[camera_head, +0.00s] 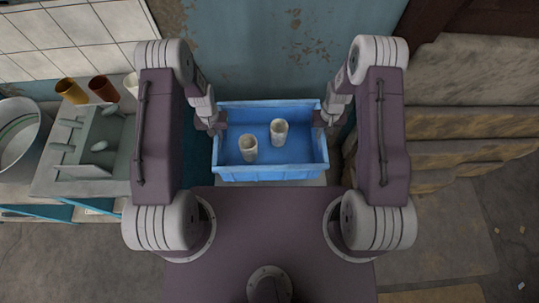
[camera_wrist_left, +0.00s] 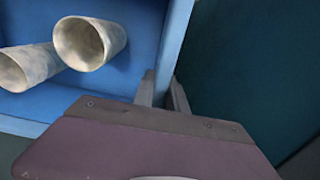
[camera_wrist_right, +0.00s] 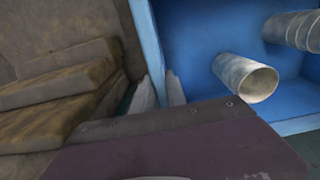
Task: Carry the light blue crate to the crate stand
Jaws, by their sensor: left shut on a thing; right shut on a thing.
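The light blue crate (camera_head: 268,172) is in front of me in the middle of the head view, with two pale cups inside. One cup (camera_head: 248,149) is left of centre and the other cup (camera_head: 279,132) is a little further back to the right. My left gripper (camera_head: 219,121) is shut on the crate's left wall, which shows between its fingers in the left wrist view (camera_wrist_left: 177,50). My right gripper (camera_head: 322,120) is shut on the right wall, also seen in the right wrist view (camera_wrist_right: 148,45). The crate looks level. I cannot make out a crate stand for certain; a pale surface shows just below the crate's front edge.
A large round pot (camera_head: 20,135) stands at far left. Stacked tan sacks or slabs (camera_head: 460,125) are at right. A worn blue wall is behind the crate.

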